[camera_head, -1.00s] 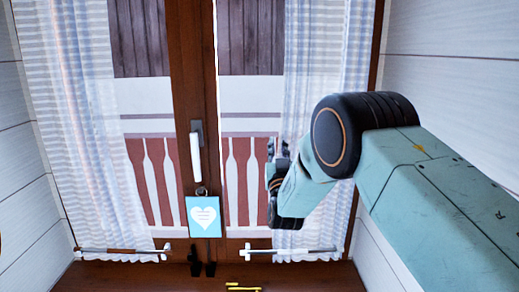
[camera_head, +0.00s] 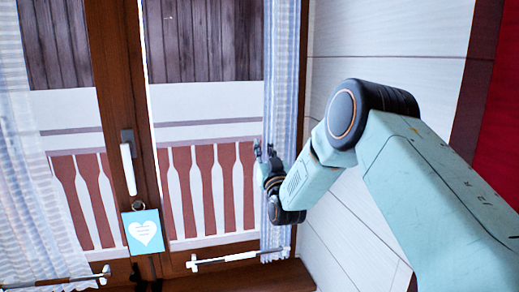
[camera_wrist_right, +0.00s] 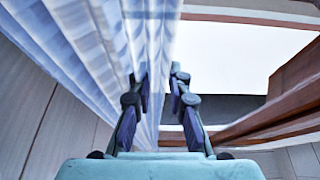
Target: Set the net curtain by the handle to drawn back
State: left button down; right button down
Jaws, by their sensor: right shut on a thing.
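The right net curtain (camera_head: 281,70) hangs in a narrow, folded bunch at the right side of the window. My right gripper (camera_head: 264,151) is at its inner edge, about mid-height, and is shut on it. In the right wrist view, the curtain (camera_wrist_right: 105,40) runs down in folds on the left and its edge passes between the gripper's fingers (camera_wrist_right: 159,85). The white window handle (camera_head: 128,168) is on the middle frame, left of the gripper. The left net curtain (camera_head: 28,180) hangs at the left edge of the view. My left gripper is not in view.
A blue card with a white heart (camera_head: 142,232) hangs below the handle. A white rod (camera_head: 240,257) crosses low on the right pane, and another (camera_head: 60,281) is at lower left. A panelled wall (camera_head: 390,45) stands close on the right. The right pane is mostly uncovered.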

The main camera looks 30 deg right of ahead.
jog(key=shift+d, duration=0.15)
jog(key=c, duration=1.2)
grip_release()
jog(key=shift+s+d, duration=0.1)
jog(key=shift+d, duration=0.1)
jog(key=shift+a, duration=0.15)
jog(key=shift+s+a, duration=0.1)
jog(key=shift+a, duration=0.05)
jog(key=v, duration=1.1)
jog(key=shift+s+f, duration=0.2)
jog(key=shift+s, duration=0.1)
